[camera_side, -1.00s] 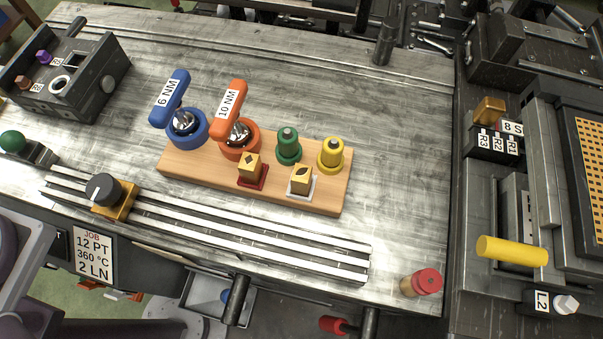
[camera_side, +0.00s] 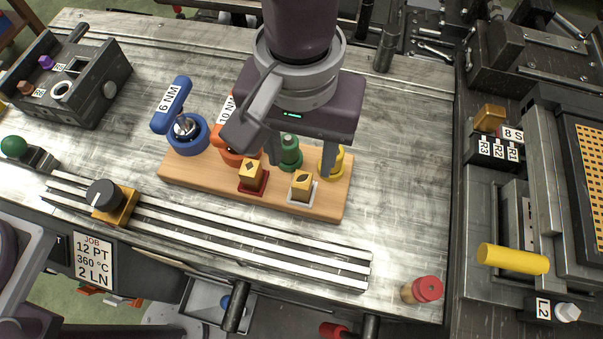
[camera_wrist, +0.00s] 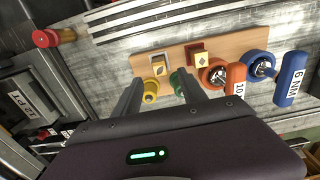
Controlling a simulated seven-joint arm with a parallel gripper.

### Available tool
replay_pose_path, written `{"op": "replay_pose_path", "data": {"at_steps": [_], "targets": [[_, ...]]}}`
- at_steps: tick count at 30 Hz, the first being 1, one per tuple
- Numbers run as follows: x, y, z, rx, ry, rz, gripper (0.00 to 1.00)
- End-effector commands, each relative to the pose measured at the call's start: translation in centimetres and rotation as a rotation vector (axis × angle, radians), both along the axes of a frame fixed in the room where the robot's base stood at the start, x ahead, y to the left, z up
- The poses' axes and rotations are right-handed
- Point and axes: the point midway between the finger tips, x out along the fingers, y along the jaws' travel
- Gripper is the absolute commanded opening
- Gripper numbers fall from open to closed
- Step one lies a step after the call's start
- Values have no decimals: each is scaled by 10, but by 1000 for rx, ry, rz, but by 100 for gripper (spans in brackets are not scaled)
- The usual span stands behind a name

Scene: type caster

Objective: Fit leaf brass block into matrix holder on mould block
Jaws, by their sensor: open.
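The leaf brass block (camera_side: 302,184) is a small gold cube with a dark leaf mark on top. It sits in a white-edged seat (camera_side: 290,196) on the wooden board; the wrist view also shows the block (camera_wrist: 158,70). My gripper (camera_side: 301,162) is open and empty above the board, its fingers pointing down just behind the leaf block in the side view. The fingers also show in the wrist view (camera_wrist: 158,84). A dark block with openings (camera_side: 65,92) stands at upper left; I cannot tell for sure whether it is the mould block with the matrix holder.
A brass block with a diamond mark (camera_side: 250,175) sits on a red seat beside it. Green (camera_side: 290,153) and yellow (camera_side: 337,160) knobs stand close to the fingers. Orange and blue (camera_side: 187,133) torque tools stand at left.

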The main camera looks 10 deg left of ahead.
Motion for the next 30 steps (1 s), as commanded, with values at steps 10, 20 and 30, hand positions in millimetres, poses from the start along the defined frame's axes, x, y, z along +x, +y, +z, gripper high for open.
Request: {"op": "replay_pose_path", "data": {"at_steps": [10, 20, 30], "targets": [[1, -1, -56, 8, 6, 3, 49], [2, -2, -76, 5, 3, 2, 49], [2, -2, -75, 4, 3, 2, 0]]}}
